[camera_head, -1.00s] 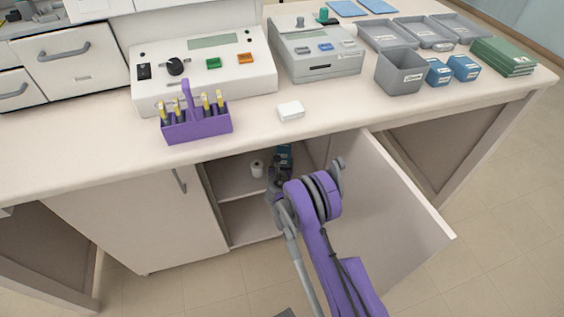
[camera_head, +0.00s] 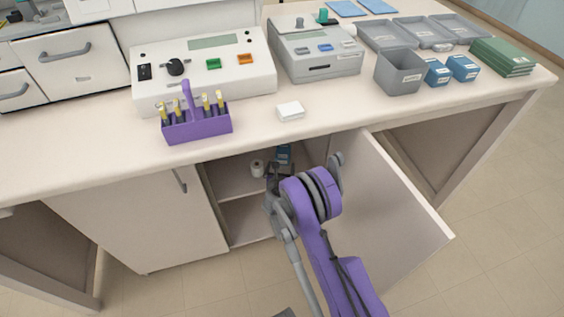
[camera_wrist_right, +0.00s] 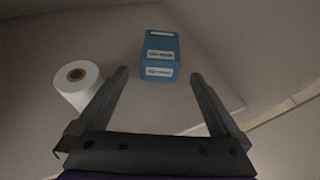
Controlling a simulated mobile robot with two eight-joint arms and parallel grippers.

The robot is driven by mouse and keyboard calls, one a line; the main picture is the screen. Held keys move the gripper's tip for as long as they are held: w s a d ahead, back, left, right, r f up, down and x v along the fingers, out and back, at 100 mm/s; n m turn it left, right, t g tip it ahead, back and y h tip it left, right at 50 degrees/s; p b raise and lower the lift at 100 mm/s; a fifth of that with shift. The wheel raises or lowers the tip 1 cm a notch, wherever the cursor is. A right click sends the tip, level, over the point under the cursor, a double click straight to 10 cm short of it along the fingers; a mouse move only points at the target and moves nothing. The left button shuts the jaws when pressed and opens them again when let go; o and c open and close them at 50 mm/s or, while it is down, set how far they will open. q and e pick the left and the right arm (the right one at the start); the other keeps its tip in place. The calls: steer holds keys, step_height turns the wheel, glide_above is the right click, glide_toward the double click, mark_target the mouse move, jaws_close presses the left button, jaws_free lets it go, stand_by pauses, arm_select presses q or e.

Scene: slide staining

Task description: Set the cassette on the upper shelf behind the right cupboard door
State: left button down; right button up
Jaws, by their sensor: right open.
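The blue cassette (camera_head: 284,154), a small box with white labels, stands on the upper shelf (camera_head: 232,180) inside the open right cupboard. In the right wrist view the cassette (camera_wrist_right: 160,56) is upright just beyond the fingertips, about centred between them. My right gripper (camera_wrist_right: 159,76) is open with nothing between its fingers. In the head view this gripper (camera_head: 279,170) reaches into the cupboard opening, partly hidden by my own purple wrist. The right cupboard door (camera_head: 385,215) stands wide open to the right of my arm. My left gripper is not in view.
A white roll (camera_wrist_right: 78,84) stands on the same shelf, left of the cassette. The counter overhangs the opening and holds a purple rack (camera_head: 197,124), a white box (camera_head: 290,111), a grey bin (camera_head: 399,72) and two other blue boxes (camera_head: 438,72). The left door (camera_head: 135,225) is closed.

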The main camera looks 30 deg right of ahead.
steer(key=s+a+r+m+g+y, duration=0.1)
steer(key=s+a+r+m+g, duration=0.1)
steer(key=s+a+r+m, duration=0.4)
steer(key=s+a+r+m+g+y, duration=0.1)
steer(key=s+a+r+m, duration=0.1)
steer(key=s+r+m, duration=0.7)
steer(key=s+a+r+m+g+y, duration=0.1)
steer(key=s+a+m+y, duration=0.1)
steer(key=s, duration=0.5)
steer(key=s+a+r+m+g+y, duration=0.1)
steer(key=s+a+r+m+y, duration=0.1)
steer(key=s+a+m, duration=0.3)
steer(key=s+a+r+m+g+y, duration=0.1)
steer(key=s+a+m+y, duration=0.1)
steer(key=s+m, duration=0.4)
steer(key=s+a, duration=0.1)
steer(key=s, duration=0.3)
steer(key=shift+s+a+r+m, duration=0.2)
steer(key=shift+s+m, duration=0.15)
steer(key=shift+m, duration=0.05)
steer(key=shift+r, duration=0.1)
